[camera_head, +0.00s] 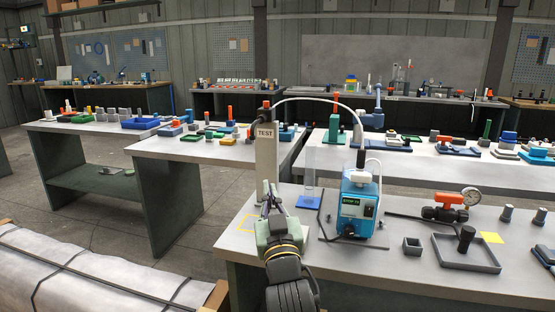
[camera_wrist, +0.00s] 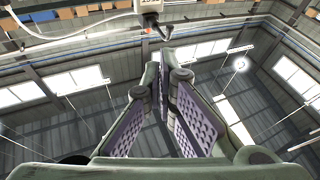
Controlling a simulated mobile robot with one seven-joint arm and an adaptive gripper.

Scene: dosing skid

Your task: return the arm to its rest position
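My gripper (camera_head: 269,195) is raised above the near left part of the dosing skid bench, in front of the upright TEST post (camera_head: 266,150). Its fingers point upward. The wrist view looks up toward the roof and high windows. I cannot tell the exact distance between my gripper and the post.
The blue dosing pump (camera_head: 358,205) stands close to the right, with a white hose (camera_head: 318,99) arching to the post. A clear cylinder (camera_head: 310,168) on a blue base stands between them. A grey tray (camera_head: 466,252) and gauge valve (camera_head: 450,205) lie farther right. A wrapped pallet (camera_head: 90,275) is at lower left.

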